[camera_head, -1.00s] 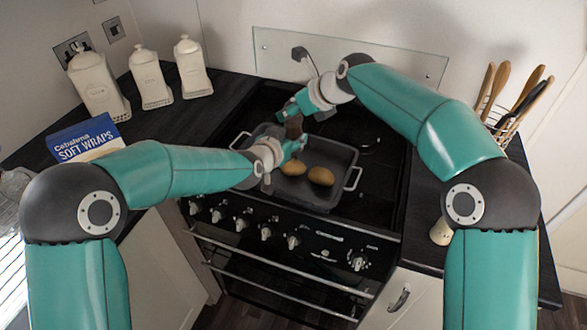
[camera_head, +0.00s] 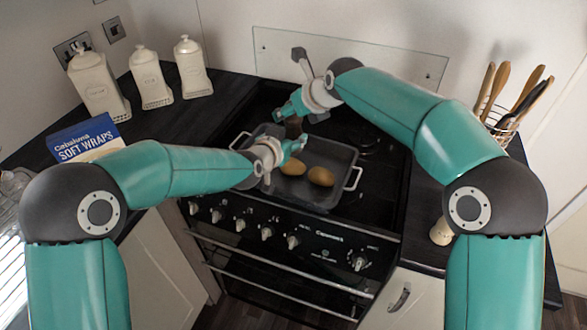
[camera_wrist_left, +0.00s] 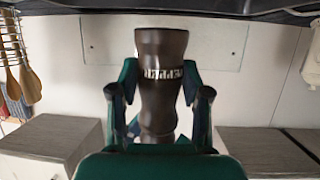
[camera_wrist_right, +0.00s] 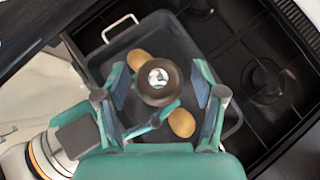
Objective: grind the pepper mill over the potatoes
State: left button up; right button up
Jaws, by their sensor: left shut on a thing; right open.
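The dark brown pepper mill (camera_wrist_left: 162,95) is upright between the fingers of my left gripper (camera_wrist_left: 160,110), which is shut on it. In the head view the mill (camera_head: 293,127) stands over the roasting tin, partly hidden by my grippers. My left gripper (camera_head: 290,150) holds it from the left. My right gripper (camera_wrist_right: 160,100) is open above the mill's round top (camera_wrist_right: 158,80), its fingers on either side and apart from it. The potatoes (camera_head: 321,176) lie in the grey roasting tin (camera_head: 342,160); two show in the head view.
The tin sits on the black cooker (camera_head: 372,185). Three cream canisters (camera_head: 150,82) and a soft wraps box (camera_head: 84,138) stand on the left worktop. A utensil basket (camera_head: 503,128) and a small cream object (camera_head: 441,232) are on the right.

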aim_at(290, 121)
jog(key=n+g+y, duration=0.1)
jog(key=n+y, duration=0.1)
jog(key=n, duration=0.1)
jog(key=shift+w+g, duration=0.1)
jog(key=shift+g, duration=0.2)
jog(key=shift+n+g+y, duration=0.4)
jog(key=shift+n+g, duration=0.1)
jog(key=shift+n, duration=0.3)
jog(key=v, duration=0.9)
pick_arm(q)
jog(key=shift+r, duration=0.1)
dwell(0.3)
jog(key=shift+r+p, duration=1.7)
jog(key=shift+r, duration=0.8)
pick_arm(e)
notch_tip(290, 121, up, 3)
jog(key=shift+r, duration=0.2)
pick_arm(q)
jog(key=shift+f, duration=0.1)
